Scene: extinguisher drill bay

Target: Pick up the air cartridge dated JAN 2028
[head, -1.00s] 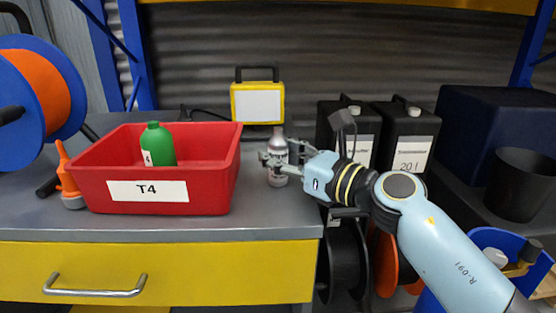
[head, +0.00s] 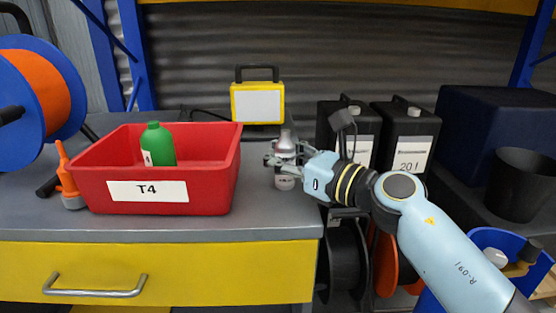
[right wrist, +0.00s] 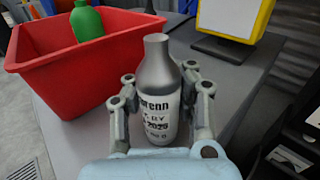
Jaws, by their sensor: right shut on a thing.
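A small silver-grey cartridge with a white label (head: 285,181) stands upright on the grey bench, right of the red bin. It also shows in the right wrist view (right wrist: 157,80), with its narrow neck up. Part of its label reads "renn", "BY" and a year starting 202; the last digit is hard to read, and the left edge of the print is hidden. My right gripper (head: 284,160) is shut on this cartridge, with a finger on either side of its body, as the right wrist view (right wrist: 158,100) shows. My left gripper is out of view.
A red bin marked T4 (head: 215,192) stands close left, with a green bottle (head: 159,145) in it. A yellow work lamp (head: 257,103) stands behind. Black canisters (head: 405,135) stand at right. The bench front is clear.

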